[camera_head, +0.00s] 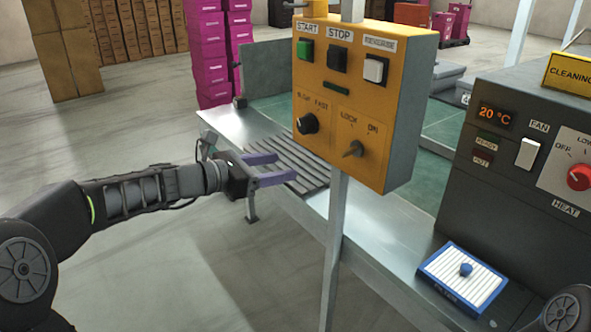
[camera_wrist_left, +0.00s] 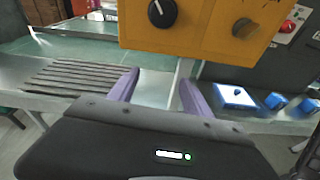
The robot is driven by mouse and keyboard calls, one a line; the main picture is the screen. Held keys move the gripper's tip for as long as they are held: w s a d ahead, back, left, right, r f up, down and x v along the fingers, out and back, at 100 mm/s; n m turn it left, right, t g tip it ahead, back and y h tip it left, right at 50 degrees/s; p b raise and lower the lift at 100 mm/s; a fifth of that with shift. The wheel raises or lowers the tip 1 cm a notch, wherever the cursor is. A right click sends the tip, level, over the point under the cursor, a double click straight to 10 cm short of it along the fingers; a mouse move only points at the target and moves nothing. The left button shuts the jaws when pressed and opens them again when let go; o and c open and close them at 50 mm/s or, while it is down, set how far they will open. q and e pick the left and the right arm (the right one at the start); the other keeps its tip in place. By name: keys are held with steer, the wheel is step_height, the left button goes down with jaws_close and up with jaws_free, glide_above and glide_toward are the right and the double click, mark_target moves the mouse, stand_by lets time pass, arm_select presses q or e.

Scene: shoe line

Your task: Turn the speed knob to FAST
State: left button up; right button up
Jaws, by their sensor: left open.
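The speed knob (camera_head: 308,123) is a round black dial with a white pointer mark, on the lower left of the yellow control box (camera_head: 330,145), under the SLOW and FAST labels. It also shows in the left wrist view (camera_wrist_left: 162,13) at the top. My left gripper (camera_head: 284,170) has two purple fingers and is open and empty. It is below and left of the knob in the head view, not touching it. In the left wrist view its fingers (camera_wrist_left: 155,90) point up toward the box from below. My right gripper is not in view.
A second knob (camera_head: 353,149) marked LOCK and ON sits right of the speed knob. START (camera_head: 305,50), STOP and REVERSE buttons are above. A post (camera_head: 333,240) carries the box. A dark heater unit (camera_head: 515,190) and a blue-edged tray (camera_head: 432,272) stand at the right.

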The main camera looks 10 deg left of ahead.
arm_select(q)
steer(key=n+t+h, duration=0.1)
steer(key=t+h, duration=0.1)
glide_toward(301, 125)
steer(key=shift+w+d+r, duration=0.2)
steer(key=shift+d+r, duration=0.05)
steer(key=shift+r, duration=0.05)
steer(key=shift+w+d, duration=0.1)
steer(key=x, duration=0.7)
steer(key=shift+w+d+f, duration=0.2)
steer(key=shift+w+f, duration=0.05)
steer(key=shift+w, duration=0.05)
jaws_close()
